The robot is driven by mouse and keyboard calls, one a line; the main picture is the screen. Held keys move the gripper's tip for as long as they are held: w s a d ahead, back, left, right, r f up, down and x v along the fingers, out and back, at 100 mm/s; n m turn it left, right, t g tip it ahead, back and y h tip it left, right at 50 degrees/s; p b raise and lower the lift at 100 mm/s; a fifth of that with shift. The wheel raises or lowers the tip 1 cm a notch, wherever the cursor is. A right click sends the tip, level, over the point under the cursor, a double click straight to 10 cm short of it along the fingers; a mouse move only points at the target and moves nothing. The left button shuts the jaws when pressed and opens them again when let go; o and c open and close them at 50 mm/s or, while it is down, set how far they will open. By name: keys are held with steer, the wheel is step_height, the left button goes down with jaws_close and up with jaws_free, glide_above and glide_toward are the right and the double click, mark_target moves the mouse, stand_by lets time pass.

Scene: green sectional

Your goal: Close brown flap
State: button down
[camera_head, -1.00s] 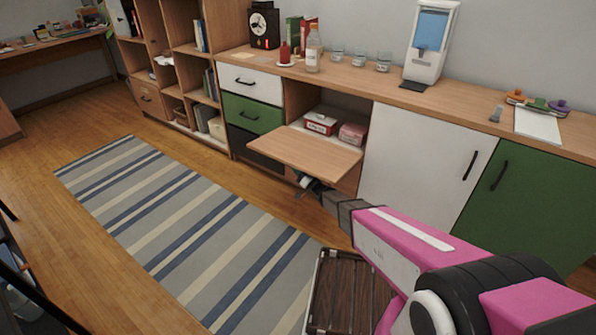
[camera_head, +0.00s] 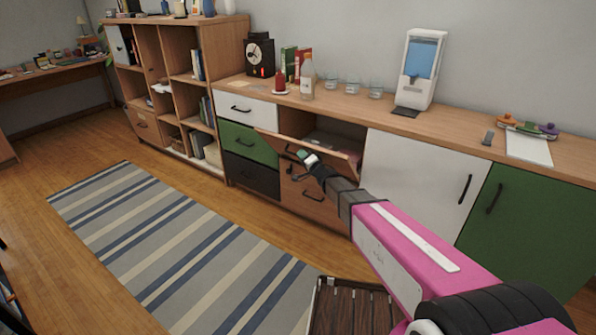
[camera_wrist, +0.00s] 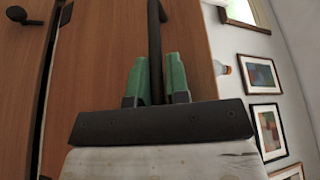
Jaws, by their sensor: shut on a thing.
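The brown flap (camera_head: 273,142) is a wooden panel on the cabinet's open compartment, tilted upward and partly closed. Its wooden face also fills much of the wrist view (camera_wrist: 105,60). My gripper (camera_head: 304,155) is at the flap's outer face. In the wrist view its green fingers (camera_wrist: 158,82) are shut around the dark bar handle (camera_wrist: 154,45). My arm hides part of the flap's right side. The compartment's inside (camera_head: 335,133) still shows above the flap, and the boxes in it are mostly hidden.
A brown drawer (camera_head: 308,200) lies below the flap, a green drawer (camera_head: 247,142) to its left and a white door (camera_head: 412,178) to its right. A bottle (camera_head: 307,80) and glasses stand on the countertop. A striped rug (camera_head: 170,240) lies in front.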

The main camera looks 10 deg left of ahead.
steer(key=w+r, duration=0.1)
steer(key=w+d+r+m, duration=0.2)
steer(key=w+r, duration=0.1)
steer(key=shift+w+h, duration=0.1)
steer(key=shift+h, duration=0.2)
steer(key=w+d+r, duration=0.3)
steer(key=w+d, duration=0.1)
steer(key=w, duration=0.5)
steer(key=shift+w+r, duration=0.3)
steer(key=shift+r, duration=0.1)
steer(key=c, duration=1.2)
jaws_free()
steer(key=shift+r, duration=0.1)
steer(key=shift+o, duration=0.2)
steer(key=shift+w, duration=0.1)
steer(key=shift+f, duration=0.2)
